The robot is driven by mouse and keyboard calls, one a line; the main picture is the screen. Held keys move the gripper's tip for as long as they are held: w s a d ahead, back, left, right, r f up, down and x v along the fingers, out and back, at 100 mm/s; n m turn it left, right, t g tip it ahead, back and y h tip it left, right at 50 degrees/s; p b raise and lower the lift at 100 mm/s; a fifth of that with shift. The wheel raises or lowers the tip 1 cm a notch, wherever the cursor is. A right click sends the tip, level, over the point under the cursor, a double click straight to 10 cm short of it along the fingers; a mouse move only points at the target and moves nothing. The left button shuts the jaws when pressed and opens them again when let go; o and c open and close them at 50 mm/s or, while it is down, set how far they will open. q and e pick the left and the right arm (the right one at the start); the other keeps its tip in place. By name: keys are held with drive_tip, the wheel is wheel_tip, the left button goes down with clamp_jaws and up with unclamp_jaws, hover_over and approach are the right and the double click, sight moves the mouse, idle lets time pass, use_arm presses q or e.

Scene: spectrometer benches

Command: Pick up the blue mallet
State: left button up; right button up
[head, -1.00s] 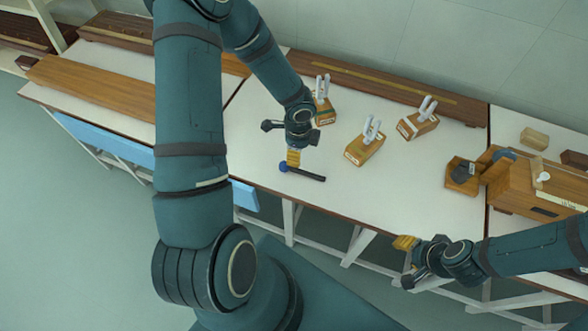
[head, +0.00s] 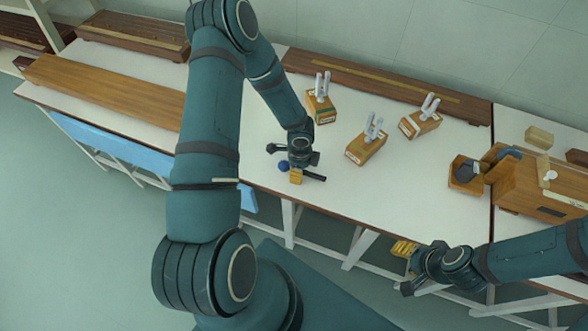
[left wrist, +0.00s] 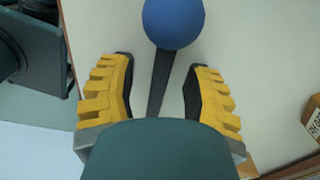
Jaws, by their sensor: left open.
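The blue mallet has a round blue head (head: 283,165) and a dark handle (head: 316,177), and lies on the white bench top. In the left wrist view its blue head (left wrist: 174,22) is at the top and its handle (left wrist: 160,78) runs down between my yellow fingers. My left gripper (head: 296,177) is over the handle; it is open, with a gap on both sides of the handle in the wrist view (left wrist: 160,95). The lower handle is hidden there by a dark green part. My right gripper (head: 404,249) is empty-looking in front of the bench; its jaw gap is unclear.
Several wooden blocks with pale forked holders stand behind the mallet, one of them a middle block (head: 366,150). A wooden box (head: 530,190) is at the right. A long dark wooden rail (head: 385,85) lies along the wall. The bench's front edge is close to the mallet.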

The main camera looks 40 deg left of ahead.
use_arm(q)
clamp_jaws()
idle(0.3)
